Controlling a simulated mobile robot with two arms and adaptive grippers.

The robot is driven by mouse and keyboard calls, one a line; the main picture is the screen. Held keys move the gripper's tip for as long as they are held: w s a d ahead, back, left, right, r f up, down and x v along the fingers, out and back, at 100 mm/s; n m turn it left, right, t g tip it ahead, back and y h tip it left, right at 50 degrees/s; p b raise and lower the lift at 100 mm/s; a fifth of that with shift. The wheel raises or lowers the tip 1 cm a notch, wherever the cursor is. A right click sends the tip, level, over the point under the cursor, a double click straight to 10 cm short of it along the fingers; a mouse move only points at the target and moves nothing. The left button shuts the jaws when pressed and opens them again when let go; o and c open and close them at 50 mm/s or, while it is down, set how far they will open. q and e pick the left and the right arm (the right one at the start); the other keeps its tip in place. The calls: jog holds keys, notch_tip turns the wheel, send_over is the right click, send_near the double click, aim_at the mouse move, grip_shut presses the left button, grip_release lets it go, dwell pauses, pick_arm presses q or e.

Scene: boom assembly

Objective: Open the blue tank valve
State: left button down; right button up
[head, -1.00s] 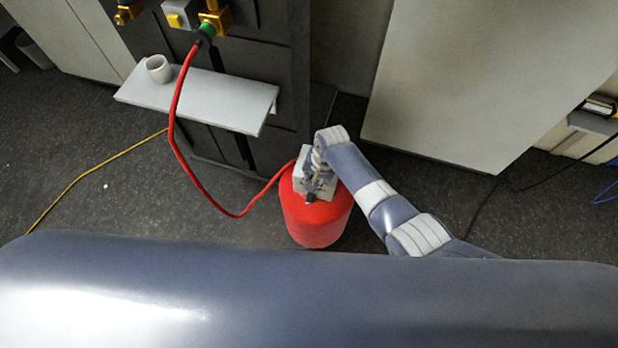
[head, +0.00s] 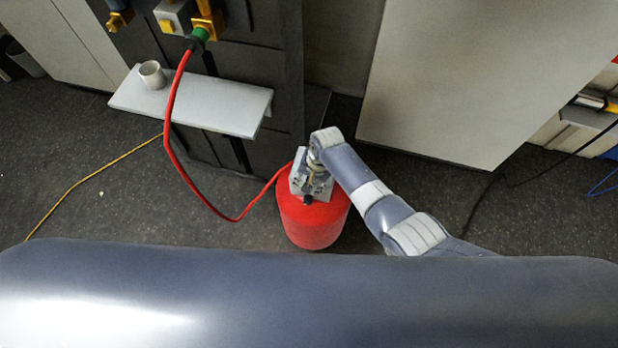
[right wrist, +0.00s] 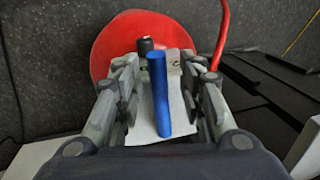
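The red tank (head: 313,222) stands on the floor in the head view; its red top also shows in the right wrist view (right wrist: 112,45). A blue valve handle (right wrist: 158,95), a straight bar, stands out in the right wrist view in front of a pale plate (right wrist: 145,132). My right gripper (head: 312,184) is over the tank top. In the right wrist view its fingers (right wrist: 162,85) are open, one on each side of the blue handle, with gaps on both sides. The handle is hidden in the head view. My left gripper is not in view.
A red hose (head: 172,140) runs from the tank top to a green fitting (head: 200,37) on the dark cabinet. A white shelf (head: 205,103) with a cup (head: 152,75) juts out at left. A large pale panel (head: 450,80) stands behind my right arm. A yellow cable (head: 90,178) lies on the floor.

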jog(key=shift+r, duration=0.4)
notch_tip(320, 180, up, 11)
jog(key=d, duration=0.2)
jog(key=shift+s, duration=0.3)
jog(key=shift+d+f, duration=0.1)
jog(key=shift+f, duration=0.05)
jog(key=s+d+f+b, duration=0.1)
jog(key=s+d+f, duration=0.25)
jog(key=f, duration=0.55)
jog(key=s+d+f+n+b, duration=0.1)
jog(key=s+d+f+b, duration=0.2)
jog(key=f, duration=0.5)
jog(key=s+d+f, duration=0.3)
jog(key=s+f, duration=0.2)
jog(key=f, duration=0.4)
jog(key=s+d+f+n+b, duration=0.1)
jog(key=s+d+f, duration=0.3)
jog(key=s, duration=0.5)
jog(key=s+d+f+n+h+b, duration=0.1)
jog(key=s+d+f, duration=0.4)
jog(key=s, duration=0.5)
jog(key=s+d+f+n+h+b, duration=0.1)
jog(key=s+d+f+n, duration=0.1)
jog(key=s+d+f, duration=0.2)
jog(key=s+f, duration=0.3)
jog(key=s, duration=0.2)
jog(key=shift+s+d, duration=0.3)
jog(key=shift+d, duration=0.1)
